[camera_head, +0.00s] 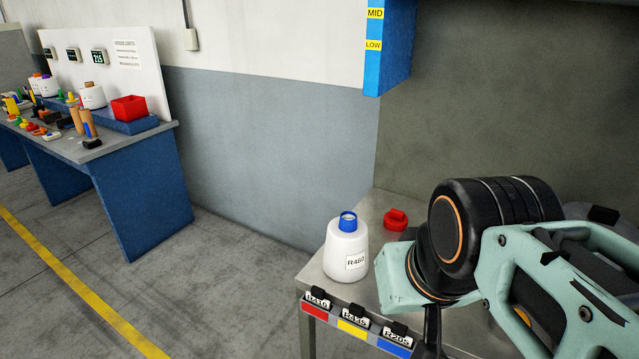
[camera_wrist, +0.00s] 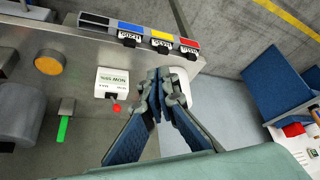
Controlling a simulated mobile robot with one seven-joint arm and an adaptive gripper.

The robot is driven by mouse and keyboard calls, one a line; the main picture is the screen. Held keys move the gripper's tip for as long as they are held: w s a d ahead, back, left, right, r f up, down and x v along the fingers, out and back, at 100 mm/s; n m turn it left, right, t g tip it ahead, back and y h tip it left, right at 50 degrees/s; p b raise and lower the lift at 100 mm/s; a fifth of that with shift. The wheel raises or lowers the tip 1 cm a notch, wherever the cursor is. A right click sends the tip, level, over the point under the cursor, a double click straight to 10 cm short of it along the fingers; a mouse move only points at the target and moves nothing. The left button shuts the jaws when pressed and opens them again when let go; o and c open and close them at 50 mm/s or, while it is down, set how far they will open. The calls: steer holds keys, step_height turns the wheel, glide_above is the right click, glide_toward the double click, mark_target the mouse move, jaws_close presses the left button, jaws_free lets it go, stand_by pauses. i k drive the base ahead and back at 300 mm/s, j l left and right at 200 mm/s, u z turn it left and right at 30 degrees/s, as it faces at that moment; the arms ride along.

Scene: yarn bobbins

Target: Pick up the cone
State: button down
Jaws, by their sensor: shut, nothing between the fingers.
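The likely cone is a white bobbin (camera_head: 346,254) with a blue top and an R460 label. It stands upright on the steel table (camera_head: 376,208), near its front left corner. In the head view my arm is to the right of the bobbin, and I cannot make out my fingertips. In the wrist view my gripper (camera_wrist: 166,78) is shut with nothing between the fingers, over the table near its edge.
A red object (camera_head: 396,219) lies behind the bobbin. Red, yellow and blue labels (camera_head: 352,328) line the table's front edge. A blue workbench (camera_head: 140,200) stands at left.

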mark_target(345, 260)
steer(key=i+j, duration=0.4)
steer(key=i+j+z, duration=0.15)
steer(key=z, duration=0.3)
steer(key=i+j+z, duration=0.1)
steer(key=z, duration=0.3)
steer(key=k+j, duration=0.05)
steer(key=j, duration=0.05)
